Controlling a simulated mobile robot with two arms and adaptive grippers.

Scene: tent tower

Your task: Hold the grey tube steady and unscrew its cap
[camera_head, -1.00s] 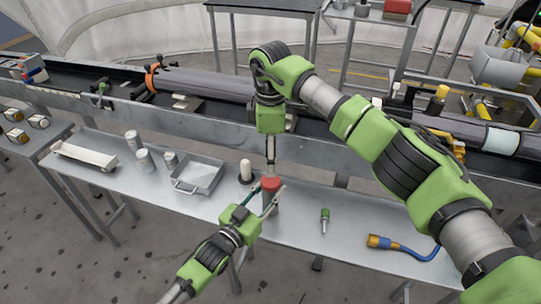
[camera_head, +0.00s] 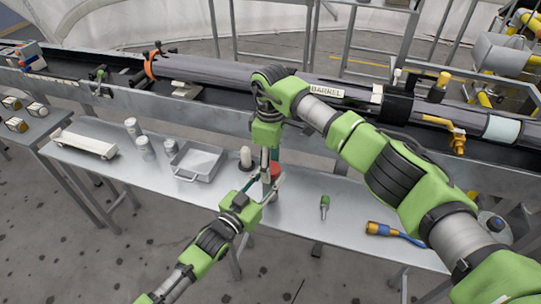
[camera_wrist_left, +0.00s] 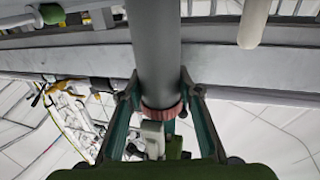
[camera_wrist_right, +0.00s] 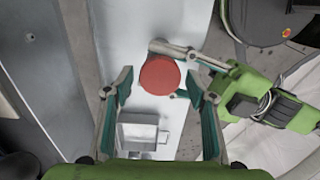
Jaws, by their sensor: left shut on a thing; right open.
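The grey tube (camera_wrist_left: 155,45) stands upright on the metal bench, and its red cap (camera_head: 275,170) is on top. My left gripper (camera_head: 266,187) is shut on the tube from the front, its fingers on either side of it; they hide much of the tube in the head view. My right gripper (camera_head: 268,160) points down from above at the cap. In the right wrist view its open fingers (camera_wrist_right: 160,85) lie to either side of the round cap (camera_wrist_right: 160,73). I cannot tell whether they reach down to the cap's sides.
On the bench (camera_head: 110,180) a metal tray (camera_head: 197,162) and a white-topped peg (camera_head: 246,158) stand left of the tube. The long barrel (camera_head: 215,78) runs behind.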

